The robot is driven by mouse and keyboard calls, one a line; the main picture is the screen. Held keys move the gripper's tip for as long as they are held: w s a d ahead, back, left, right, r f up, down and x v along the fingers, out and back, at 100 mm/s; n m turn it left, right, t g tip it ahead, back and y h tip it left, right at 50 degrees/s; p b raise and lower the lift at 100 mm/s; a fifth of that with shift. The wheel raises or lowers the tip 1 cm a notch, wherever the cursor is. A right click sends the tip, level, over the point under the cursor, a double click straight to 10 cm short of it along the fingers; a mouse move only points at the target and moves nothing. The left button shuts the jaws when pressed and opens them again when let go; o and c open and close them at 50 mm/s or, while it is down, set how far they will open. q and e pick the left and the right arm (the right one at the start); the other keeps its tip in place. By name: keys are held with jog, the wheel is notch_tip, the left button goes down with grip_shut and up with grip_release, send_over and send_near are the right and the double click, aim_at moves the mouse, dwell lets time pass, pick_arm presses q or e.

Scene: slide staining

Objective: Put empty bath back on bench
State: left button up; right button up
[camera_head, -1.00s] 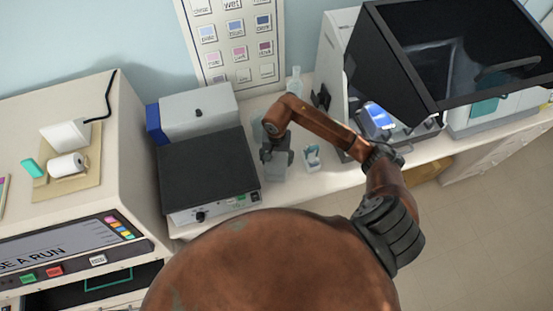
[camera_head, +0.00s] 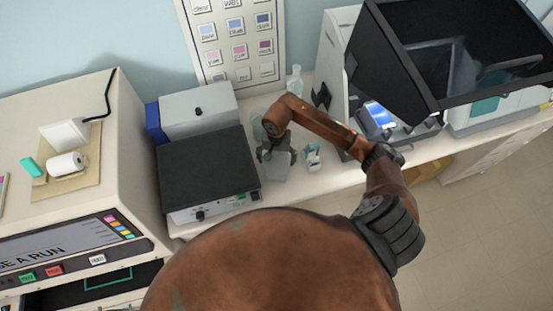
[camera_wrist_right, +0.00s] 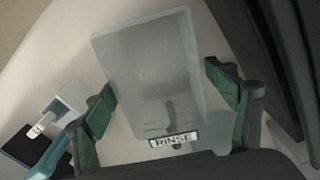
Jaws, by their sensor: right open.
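The bath is a translucent grey box (camera_head: 277,170) on the pale bench, in the narrow space right of the black-topped unit. In the right wrist view the bath (camera_wrist_right: 150,70) carries a label reading RINSE and looks empty. My right gripper (camera_head: 278,153) is over the bath from behind. In the wrist view its green-padded fingers (camera_wrist_right: 160,105) are open on either side of the bath, with gaps visible. The bath's underside is hidden, but it appears to rest on the bench. My left gripper is not in view.
The black-topped unit (camera_head: 205,170) stands close left of the bath. A small white-and-blue holder (camera_head: 312,157) stands close right, with a dark-hooded machine (camera_head: 440,50) beyond. A clear bottle (camera_head: 295,82) is behind. The bench's front edge is near.

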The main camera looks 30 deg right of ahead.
aim_at(276, 166)
jog(key=shift+r, duration=0.2)
jog(key=shift+w+r, duration=0.1)
jog(key=shift+r, duration=0.25)
notch_tip(276, 166, up, 11)
jog(key=b, duration=0.2)
jog(key=shift+r, duration=0.15)
